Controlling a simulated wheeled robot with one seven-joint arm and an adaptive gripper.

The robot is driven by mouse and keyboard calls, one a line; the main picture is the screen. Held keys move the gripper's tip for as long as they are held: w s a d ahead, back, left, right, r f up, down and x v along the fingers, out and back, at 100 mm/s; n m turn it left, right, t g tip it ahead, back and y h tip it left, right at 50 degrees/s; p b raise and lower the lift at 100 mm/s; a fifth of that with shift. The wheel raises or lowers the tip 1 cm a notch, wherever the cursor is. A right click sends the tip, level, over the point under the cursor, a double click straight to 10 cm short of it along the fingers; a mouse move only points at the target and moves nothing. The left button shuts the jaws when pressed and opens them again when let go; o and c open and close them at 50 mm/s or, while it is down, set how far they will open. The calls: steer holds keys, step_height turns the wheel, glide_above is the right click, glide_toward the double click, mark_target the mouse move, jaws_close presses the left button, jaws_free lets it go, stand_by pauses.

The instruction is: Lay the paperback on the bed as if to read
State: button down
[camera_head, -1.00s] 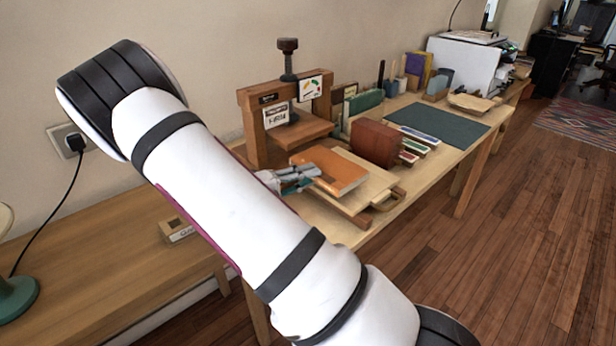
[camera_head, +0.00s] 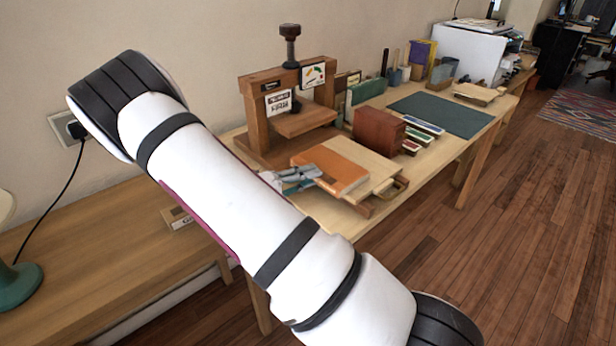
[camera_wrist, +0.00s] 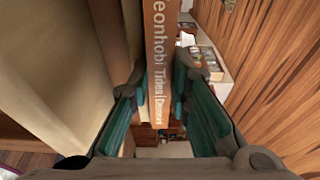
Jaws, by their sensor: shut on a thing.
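The orange paperback (camera_head: 342,172) is in the head view, its orange cover facing up, over a pale wooden board (camera_head: 375,172) with a handle at its right end. My gripper (camera_head: 312,172) is shut on the book's left edge. In the wrist view my gripper (camera_wrist: 160,92) has its two teal-padded fingers on either side of the brown-orange spine (camera_wrist: 158,50), which carries pale lettering. Whether the book touches the board cannot be told. My arm hides part of the bench's left end.
A wooden screw press (camera_head: 290,90) stands behind the book. A reddish-brown block (camera_head: 379,131) stands close to the board's far side, with small colored items beside it. A dark green mat (camera_head: 445,113) lies farther right. The bench's front edge is close by.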

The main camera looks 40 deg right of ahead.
steer(key=shift+f, duration=0.15)
steer(key=c, duration=1.4)
jaws_free()
steer(key=shift+s+p+v, duration=0.2)
steer(key=shift+s+v, duration=0.05)
steer(key=shift+v, duration=0.9)
steer(key=shift+s+p+v, duration=0.2)
steer(key=shift+s+v, duration=0.1)
steer(key=shift+v, duration=0.8)
steer(key=shift+s+p+v, duration=0.2)
steer(key=shift+s+v, duration=0.05)
steer(key=shift+v, duration=0.9)
steer(key=shift+a, duration=0.2)
jaws_close()
steer(key=shift+s, duration=0.1)
